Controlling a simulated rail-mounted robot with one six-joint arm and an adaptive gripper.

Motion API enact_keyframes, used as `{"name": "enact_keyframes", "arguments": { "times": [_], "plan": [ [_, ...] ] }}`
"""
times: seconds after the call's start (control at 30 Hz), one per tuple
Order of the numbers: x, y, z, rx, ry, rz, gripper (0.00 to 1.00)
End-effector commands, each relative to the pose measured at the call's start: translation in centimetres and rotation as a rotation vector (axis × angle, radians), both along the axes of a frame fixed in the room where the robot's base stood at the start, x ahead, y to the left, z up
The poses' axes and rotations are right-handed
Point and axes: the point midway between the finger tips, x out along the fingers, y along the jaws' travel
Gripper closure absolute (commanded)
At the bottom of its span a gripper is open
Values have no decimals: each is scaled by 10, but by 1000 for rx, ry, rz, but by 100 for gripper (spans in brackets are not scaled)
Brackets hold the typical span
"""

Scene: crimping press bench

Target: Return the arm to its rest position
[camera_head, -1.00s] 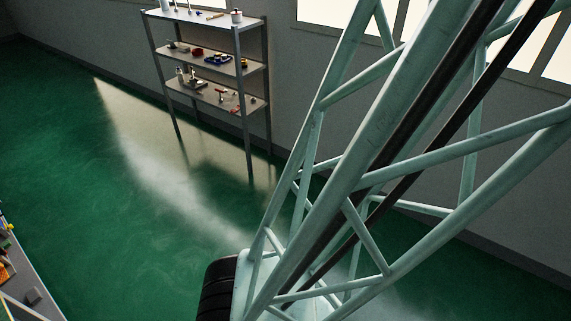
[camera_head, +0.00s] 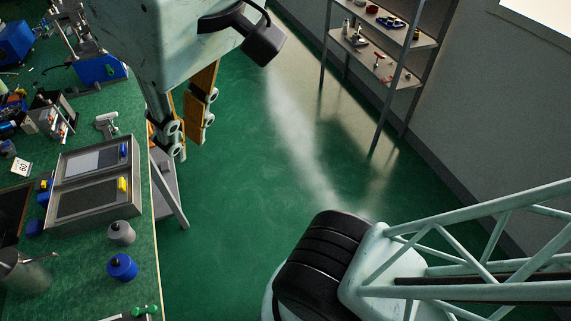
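My gripper (camera_head: 185,130) hangs from a pale mint housing at the top of the head view, just right of the bench's right edge. Its fingers show metal joints and orange-brown plates, and they point down over the green floor. I see nothing clearly held in it; the housing and the angle hide the space between the fingers, so I cannot tell whether it is open. My arm's mint lattice link and a black rounded joint fill the lower right.
The green-topped bench (camera_head: 85,275) at left holds a grey two-panel case (camera_head: 95,180), a blue-based device (camera_head: 100,68), a blue pot (camera_head: 122,267), a grey pot (camera_head: 121,232) and clutter. A metal shelf (camera_head: 397,75) stands upper right. Floor between is clear.

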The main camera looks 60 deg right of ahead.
Motion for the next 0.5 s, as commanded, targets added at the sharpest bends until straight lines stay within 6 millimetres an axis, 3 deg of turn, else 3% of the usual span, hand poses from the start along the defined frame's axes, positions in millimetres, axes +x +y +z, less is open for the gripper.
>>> {"name": "enact_keyframes", "arguments": {
  "times": [0.03,0.5],
  "plan": [
    [-7,0,-13,13,27,-20,86],
    [-5,0,-35,12,21,-15,86]
  ]
}}
